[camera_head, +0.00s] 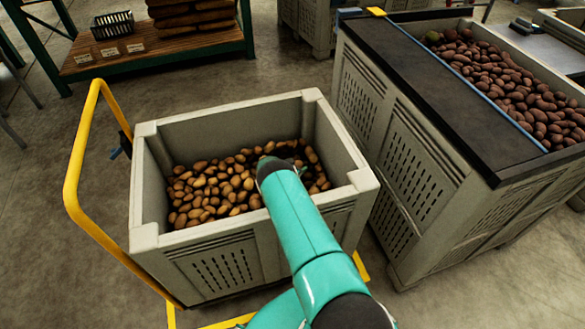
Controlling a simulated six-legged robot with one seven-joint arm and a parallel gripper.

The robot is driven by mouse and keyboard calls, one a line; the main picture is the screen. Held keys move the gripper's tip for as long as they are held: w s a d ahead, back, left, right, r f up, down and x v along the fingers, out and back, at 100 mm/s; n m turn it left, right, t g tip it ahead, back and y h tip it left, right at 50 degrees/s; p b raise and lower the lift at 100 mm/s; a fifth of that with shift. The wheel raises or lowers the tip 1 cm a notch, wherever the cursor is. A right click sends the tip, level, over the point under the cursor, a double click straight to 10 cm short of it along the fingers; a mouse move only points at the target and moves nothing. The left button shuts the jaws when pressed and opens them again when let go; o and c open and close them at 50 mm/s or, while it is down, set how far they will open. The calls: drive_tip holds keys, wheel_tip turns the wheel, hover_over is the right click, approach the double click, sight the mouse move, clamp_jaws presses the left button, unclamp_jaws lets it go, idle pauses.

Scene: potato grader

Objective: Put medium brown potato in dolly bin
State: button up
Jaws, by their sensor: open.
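The dolly bin (255,262) is a grey plastic crate with slotted walls, standing on a yellow-handled dolly. Many brown potatoes (215,190) cover its floor. I cannot tell a particular medium brown potato apart among them. My teal arm reaches over the bin's front wall. My gripper (286,150) is at the far end of the arm, low over the potatoes near the bin's middle. It is open, dark and mostly hidden by the arm, so its fingertips are unclear. No held potato shows.
The dolly's yellow handle (72,190) rises at the left. A large grey crate (415,170) at the right carries a black belt (430,85) and many reddish potatoes (510,85). A wooden-topped table (150,50) with sacks stands at the back left. Concrete floor is clear at left.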

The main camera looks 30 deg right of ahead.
drive_tip(key=v, duration=1.2)
drive_tip(key=shift+w, duration=0.1)
drive_tip(key=w+a+r+n+t+y, duration=0.1)
drive_tip(key=w+a+r+y, duration=0.15)
drive_tip(key=r, duration=0.55)
drive_tip(key=w+a+r+n+t+y, duration=0.1)
drive_tip(key=w+a+r+t, duration=0.2)
drive_tip(key=r, duration=0.4)
drive_tip(key=w+a+r+n+y, duration=0.1)
drive_tip(key=w+a+r+y, duration=0.2)
drive_tip(key=r, duration=0.5)
drive_tip(key=s+a+r+n+t+y, duration=0.1)
drive_tip(key=s+a+r+n+y, duration=0.15)
drive_tip(key=a+r, duration=0.45)
drive_tip(key=s+a+r+n+y, duration=0.1)
drive_tip(key=s+a+r, duration=0.2)
drive_tip(key=r, duration=0.8)
drive_tip(key=s+a+r+n+g+y, duration=0.1)
drive_tip(key=s+a+r+n, duration=0.15)
drive_tip(key=s+r, duration=0.5)
drive_tip(key=s+a+r+n+g+y, duration=0.15)
drive_tip(key=s+a+r, duration=0.25)
drive_tip(key=s, duration=0.7)
drive_tip(key=s+n+g+h, duration=0.1)
drive_tip(key=s+n+g, duration=0.1)
drive_tip(key=s, duration=1.8)
drive_tip(key=shift+s+d+n, duration=0.3)
drive_tip(key=shift+s+n, duration=0.1)
drive_tip(key=shift+n, duration=0.05)
